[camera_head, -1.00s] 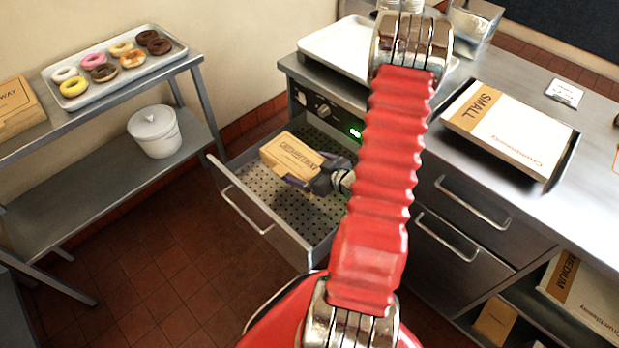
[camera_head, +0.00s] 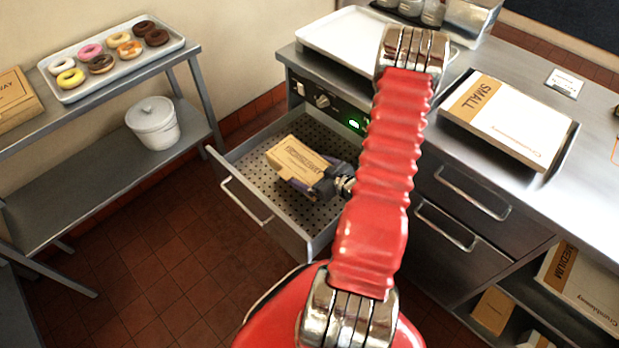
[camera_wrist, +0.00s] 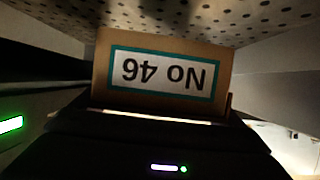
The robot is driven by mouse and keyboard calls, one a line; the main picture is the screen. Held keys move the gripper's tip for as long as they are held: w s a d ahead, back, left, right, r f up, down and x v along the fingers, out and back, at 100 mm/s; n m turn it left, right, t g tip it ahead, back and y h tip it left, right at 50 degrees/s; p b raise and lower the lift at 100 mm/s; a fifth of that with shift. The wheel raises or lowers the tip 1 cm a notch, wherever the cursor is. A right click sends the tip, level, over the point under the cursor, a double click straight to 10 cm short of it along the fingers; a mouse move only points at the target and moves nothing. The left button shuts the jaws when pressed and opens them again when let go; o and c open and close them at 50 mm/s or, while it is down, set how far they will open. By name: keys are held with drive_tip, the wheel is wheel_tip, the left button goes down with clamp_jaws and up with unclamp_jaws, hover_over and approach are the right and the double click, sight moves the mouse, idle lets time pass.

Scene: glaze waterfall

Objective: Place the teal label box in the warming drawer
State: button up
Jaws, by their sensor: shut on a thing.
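The teal label box is a small brown carton (camera_head: 297,156) with print on its top. In the wrist view its near face (camera_wrist: 163,75) shows a teal-bordered label reading "No 46", upside down. The warming drawer (camera_head: 245,185) is pulled out, with a perforated metal floor. My gripper (camera_head: 312,184) is inside the drawer's outline, shut on the box at its near end. In the wrist view my gripper (camera_wrist: 160,115) is dark and its fingers are hard to make out. The box is in or just over the drawer; I cannot tell whether its underside touches the floor.
The counter above the drawer holds a white tray (camera_head: 345,45) and a flat "SMALL" box (camera_head: 510,120). A shelf at left carries a doughnut tray (camera_head: 70,92), another carton (camera_head: 15,105) and a white lidded pot (camera_head: 153,125). Tiled floor (camera_head: 170,265) lies between.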

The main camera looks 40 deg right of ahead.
drive_tip(key=shift+f, duration=0.65)
drive_tip(key=shift+f, duration=2.1)
drive_tip(key=o, duration=0.8)
drive_tip(key=shift+c, duration=0.2)
drive_tip(key=shift+v, duration=6.05)
